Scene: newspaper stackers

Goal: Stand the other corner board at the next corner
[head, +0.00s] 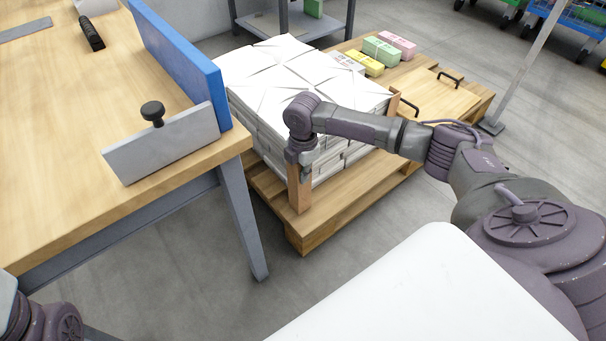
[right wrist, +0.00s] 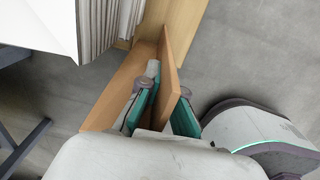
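My right gripper (head: 304,168) is at the near corner of the newspaper stack (head: 272,70), pointing down. In the right wrist view its two teal-padded fingers (right wrist: 163,108) are closed on one leaf of a brown L-shaped corner board (right wrist: 172,65). In the head view this board (head: 299,190) stands upright at the near corner, its lower end at the pallet. I cannot tell whether it touches the papers. Another brown corner board (head: 393,103) is upright at the stack's right corner, partly hidden by my arm. My left gripper is out of view.
The stack rests on a wooden pallet (head: 335,229). Pink, green and yellow bundles (head: 380,52) and a wooden board with black handles (head: 432,92) lie behind. A workbench (head: 60,150) with a blue fence (head: 180,55) and grey plate (head: 165,145) is close on the left.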

